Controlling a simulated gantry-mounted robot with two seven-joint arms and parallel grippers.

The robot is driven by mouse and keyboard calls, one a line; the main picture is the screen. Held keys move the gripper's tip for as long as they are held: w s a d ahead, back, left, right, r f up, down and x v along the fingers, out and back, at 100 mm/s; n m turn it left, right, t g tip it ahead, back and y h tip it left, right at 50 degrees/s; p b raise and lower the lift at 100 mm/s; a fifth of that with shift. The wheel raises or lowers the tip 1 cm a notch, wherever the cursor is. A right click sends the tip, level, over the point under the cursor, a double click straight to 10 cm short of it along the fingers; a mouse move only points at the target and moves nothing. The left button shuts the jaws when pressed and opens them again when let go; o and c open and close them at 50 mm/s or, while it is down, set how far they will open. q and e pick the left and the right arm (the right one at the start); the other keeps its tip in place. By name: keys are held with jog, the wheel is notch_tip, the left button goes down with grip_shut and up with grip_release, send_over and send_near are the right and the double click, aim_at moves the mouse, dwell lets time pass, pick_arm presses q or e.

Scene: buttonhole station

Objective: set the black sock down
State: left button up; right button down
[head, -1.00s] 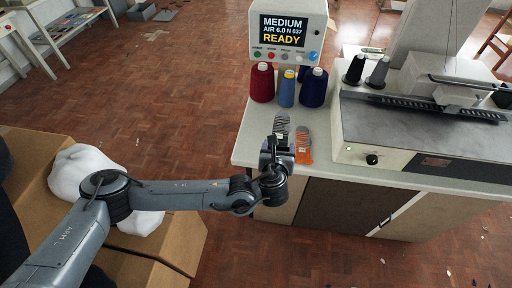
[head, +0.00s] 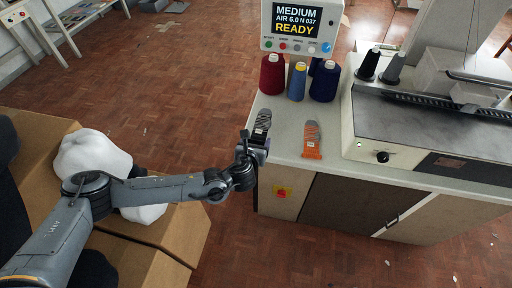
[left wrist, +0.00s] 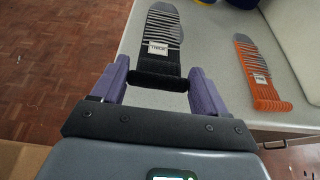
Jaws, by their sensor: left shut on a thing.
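The black sock (head: 263,123), striped grey toward its far end and with a white label, is in my left gripper (head: 252,147). In the left wrist view the sock (left wrist: 160,42) points away from me, its dark cuff between the two purple fingers of the left gripper (left wrist: 160,82). It is at the counter's front left corner; I cannot tell whether it touches the top. An orange and grey sock (head: 312,142) lies to its right, apart from it, and also shows in the left wrist view (left wrist: 258,75). My right gripper is not in view.
Thread cones (head: 297,82) stand behind the socks under a display box (head: 300,25) reading READY. A machine (head: 430,125) fills the counter's right side. The counter (head: 287,132) is bare between the socks. Cardboard boxes (head: 165,240) and a white bundle (head: 92,155) are at lower left.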

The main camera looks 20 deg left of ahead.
pick_arm(q)
notch_tip(320, 180, down, 3)
jog(key=shift+r+b, duration=0.1)
jog(key=shift+b, duration=0.25)
jog(key=o, duration=1)
